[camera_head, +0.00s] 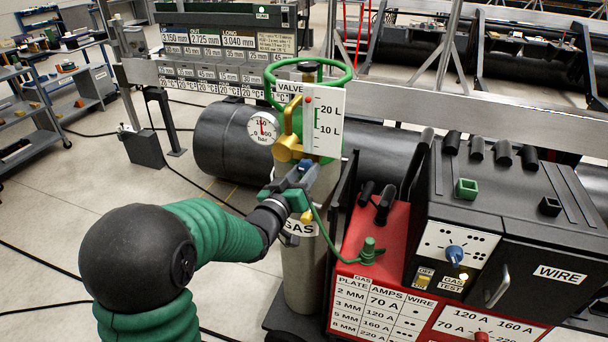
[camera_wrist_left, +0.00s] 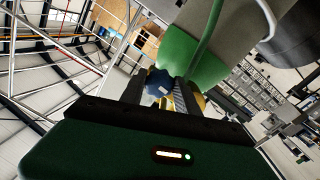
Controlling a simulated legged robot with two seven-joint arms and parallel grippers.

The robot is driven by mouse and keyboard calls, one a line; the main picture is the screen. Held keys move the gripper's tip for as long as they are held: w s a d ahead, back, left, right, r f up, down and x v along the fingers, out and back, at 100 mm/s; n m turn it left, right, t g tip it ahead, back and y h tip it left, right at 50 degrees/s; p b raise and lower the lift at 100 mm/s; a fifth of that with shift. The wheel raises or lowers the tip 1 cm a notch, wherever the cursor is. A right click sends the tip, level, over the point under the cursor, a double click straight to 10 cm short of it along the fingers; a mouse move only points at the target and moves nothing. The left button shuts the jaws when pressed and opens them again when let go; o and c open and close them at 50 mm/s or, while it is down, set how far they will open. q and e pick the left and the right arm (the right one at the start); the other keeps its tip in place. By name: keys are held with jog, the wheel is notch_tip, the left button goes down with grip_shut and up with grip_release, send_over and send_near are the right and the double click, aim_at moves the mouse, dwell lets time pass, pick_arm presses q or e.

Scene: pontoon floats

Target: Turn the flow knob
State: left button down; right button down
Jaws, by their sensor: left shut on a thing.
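The gas cylinder (camera_head: 299,268) stands upright on the welding cart, with a brass regulator (camera_head: 288,150), a round gauge (camera_head: 263,127) and a white flow scale (camera_head: 325,120) marked 20 L and 10 L. A red mark shows near the top of the scale. The blue flow knob (camera_head: 307,172) sits below the scale, partly hidden by my left gripper (camera_head: 300,183). In the left wrist view the blue knob (camera_wrist_left: 158,81) lies between the two dark fingers (camera_wrist_left: 158,95), which are shut on it. My right gripper is not in view.
A green hose (camera_head: 325,232) runs past my gripper to a green fitting (camera_head: 369,248) on the red cart. The black welder (camera_head: 500,215) has another blue knob (camera_head: 455,254). A dark float (camera_head: 228,145) lies behind.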

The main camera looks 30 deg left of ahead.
pick_arm(q)
jog(key=m+b, duration=0.2)
jog(key=m, duration=0.1)
jog(key=shift+a+r+m+b, duration=0.1)
jog(key=shift+m+b, duration=0.8)
jog(key=shift+m, duration=0.4)
jog(key=c, duration=0.9)
grip_release()
